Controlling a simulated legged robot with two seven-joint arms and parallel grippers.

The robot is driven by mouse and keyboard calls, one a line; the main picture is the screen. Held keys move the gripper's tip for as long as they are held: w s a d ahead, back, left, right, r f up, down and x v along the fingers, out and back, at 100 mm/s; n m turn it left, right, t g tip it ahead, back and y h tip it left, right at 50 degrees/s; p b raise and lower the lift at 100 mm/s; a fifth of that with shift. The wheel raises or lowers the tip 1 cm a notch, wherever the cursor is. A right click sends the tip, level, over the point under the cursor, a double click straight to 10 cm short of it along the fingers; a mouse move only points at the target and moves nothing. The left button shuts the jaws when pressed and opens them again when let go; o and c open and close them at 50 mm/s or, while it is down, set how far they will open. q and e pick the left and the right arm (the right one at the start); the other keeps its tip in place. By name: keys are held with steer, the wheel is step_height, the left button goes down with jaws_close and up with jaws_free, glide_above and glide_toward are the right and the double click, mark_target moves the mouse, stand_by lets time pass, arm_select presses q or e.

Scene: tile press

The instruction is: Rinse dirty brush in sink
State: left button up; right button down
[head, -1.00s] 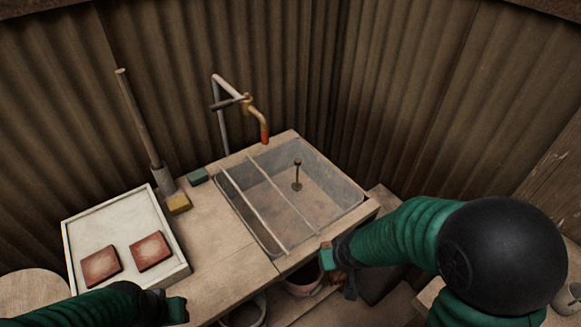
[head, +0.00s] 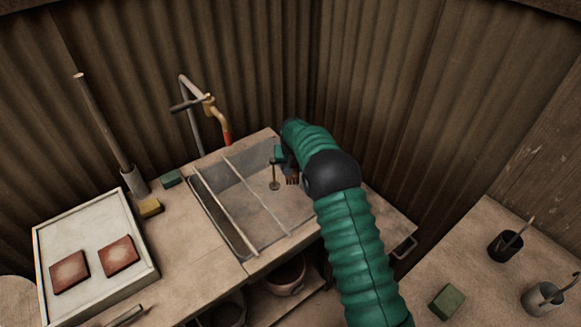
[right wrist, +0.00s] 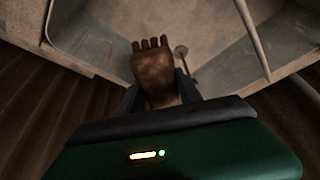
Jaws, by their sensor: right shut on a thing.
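The sink (head: 226,228) is a grey basin set in the wooden bench, with two thin rails across it and an upright rod with a round foot (head: 275,186) inside. My right gripper (head: 286,165) is over the sink's right part, partly hidden by its own arm. It is shut on the brush (head: 292,180), whose stubby brown bristle head points down toward the basin. In the right wrist view the brush (right wrist: 153,75) looks brown and soiled, its bristles clumped. Its handle is hidden between the fingers. The tap (head: 222,122) with a reddish spout end stands behind the sink; no water shows. My left gripper is out of view.
A white tray (head: 148,262) with two reddish tiles stands left. A yellow sponge (head: 151,208), a green block (head: 171,179) and a pole in a holder (head: 134,182) are near the back. The right table holds two cups with tools and another green block (head: 446,301).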

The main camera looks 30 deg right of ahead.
steer(key=shift+d+f, duration=0.15)
steer(key=shift+f, duration=0.1)
steer(key=f+b, duration=0.6)
steer(key=f, duration=0.1)
steer(key=f+b, duration=0.6)
steer(key=f, duration=0.2)
steer(key=f+b, duration=0.6)
steer(key=f, duration=0.1)
steer(key=shift+a+f, duration=0.15)
steer(key=shift+a, duration=0.25)
stand_by(1.8)
step_height(320, 180, up, 22)
steer(key=p, duration=1.7)
steer(key=shift+r+p, duration=0.25)
steer(key=shift+p, duration=0.1)
steer(key=shift+f, duration=0.1)
